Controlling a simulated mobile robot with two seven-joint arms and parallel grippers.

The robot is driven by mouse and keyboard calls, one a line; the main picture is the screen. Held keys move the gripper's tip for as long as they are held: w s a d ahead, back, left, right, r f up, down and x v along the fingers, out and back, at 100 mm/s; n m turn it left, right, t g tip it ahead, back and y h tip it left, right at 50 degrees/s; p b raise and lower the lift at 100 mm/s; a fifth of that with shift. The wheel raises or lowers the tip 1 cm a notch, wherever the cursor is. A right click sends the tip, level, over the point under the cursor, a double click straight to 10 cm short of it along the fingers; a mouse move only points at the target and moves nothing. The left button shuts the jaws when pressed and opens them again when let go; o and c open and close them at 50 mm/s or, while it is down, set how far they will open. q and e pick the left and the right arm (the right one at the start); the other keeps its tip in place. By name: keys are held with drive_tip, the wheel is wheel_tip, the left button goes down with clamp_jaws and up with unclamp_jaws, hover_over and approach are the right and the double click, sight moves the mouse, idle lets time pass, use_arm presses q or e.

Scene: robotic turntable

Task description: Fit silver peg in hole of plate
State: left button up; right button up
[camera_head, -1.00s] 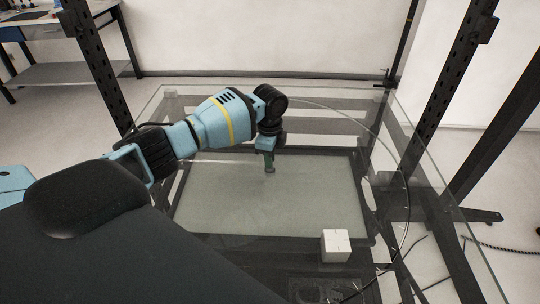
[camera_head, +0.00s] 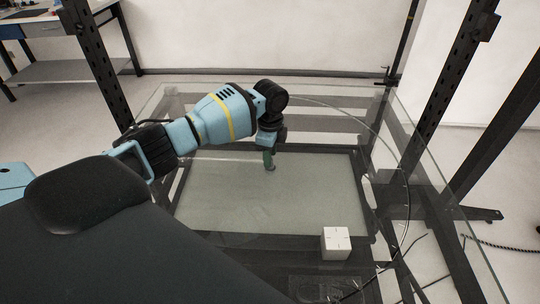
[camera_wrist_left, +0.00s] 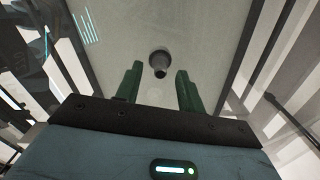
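The silver peg (camera_wrist_left: 159,62) shows in the left wrist view as a short dark-grey cylinder with a wider round end. It stands on the pale panel, just ahead of and between the two green fingertips, with a gap on each side. My left gripper (camera_wrist_left: 158,70) is open and empty. I cannot make out a plate with a hole for certain. My right gripper is in neither view.
A white cube (camera_head: 336,243) with small dark marks on top sits at the panel's front right. The pale panel (camera_head: 220,208) is otherwise clear. A glass top with dark frame posts (camera_head: 447,95) surrounds it. Thin cables (camera_head: 407,205) run at the right.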

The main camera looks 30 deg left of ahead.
use_arm(q)
wheel_tip(320, 180, up, 7)
drive_tip(key=shift+f, duration=0.1)
drive_tip(key=shift+f, duration=0.1)
idle(0.9)
